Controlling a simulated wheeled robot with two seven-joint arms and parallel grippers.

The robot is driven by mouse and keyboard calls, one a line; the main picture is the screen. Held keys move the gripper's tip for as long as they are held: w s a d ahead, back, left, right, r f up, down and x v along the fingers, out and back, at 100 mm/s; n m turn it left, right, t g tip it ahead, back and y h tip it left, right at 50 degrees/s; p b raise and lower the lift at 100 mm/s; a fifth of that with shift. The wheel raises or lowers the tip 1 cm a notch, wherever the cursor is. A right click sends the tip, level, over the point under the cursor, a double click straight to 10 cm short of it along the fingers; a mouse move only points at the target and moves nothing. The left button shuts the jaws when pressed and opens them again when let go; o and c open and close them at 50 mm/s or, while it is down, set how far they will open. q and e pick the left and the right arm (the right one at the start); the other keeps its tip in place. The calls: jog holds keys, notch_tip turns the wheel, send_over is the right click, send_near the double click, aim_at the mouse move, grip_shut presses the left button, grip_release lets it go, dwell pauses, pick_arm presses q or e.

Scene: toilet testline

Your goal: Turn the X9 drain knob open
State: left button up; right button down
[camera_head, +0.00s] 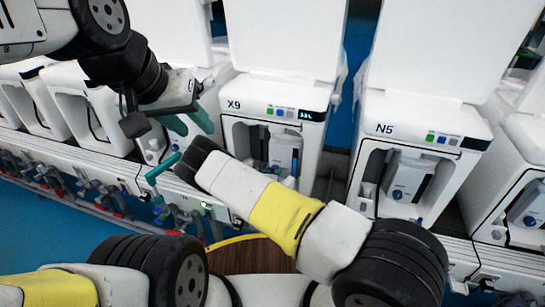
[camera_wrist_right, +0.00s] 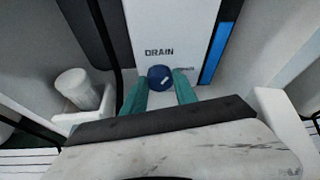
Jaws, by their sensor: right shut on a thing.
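The X9 unit (camera_head: 274,102) stands near the middle of the head view, a white box with an open front bay. In the right wrist view, the blue round drain knob (camera_wrist_right: 160,76) sits below the word DRAIN on a white panel (camera_wrist_right: 178,22). A short white mark on it is slanted. My right gripper (camera_wrist_right: 160,92) has its teal fingers on both sides of the knob, shut on it. In the head view my right arm crosses in front of X9, and its grip on the knob cannot be made out. My left gripper (camera_head: 188,123) is open and empty, left of X9.
The N5 unit (camera_head: 420,128) stands to the right of X9, and more white units line the row. A rail with pipes and valves (camera_head: 90,190) runs below. A white cup-shaped part (camera_wrist_right: 78,92) is left of the knob. Bay walls close in on both sides.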

dwell(0.4)
jog(key=c, duration=1)
grip_release()
jog(key=shift+o, duration=0.2)
jog(key=shift+a, duration=0.1)
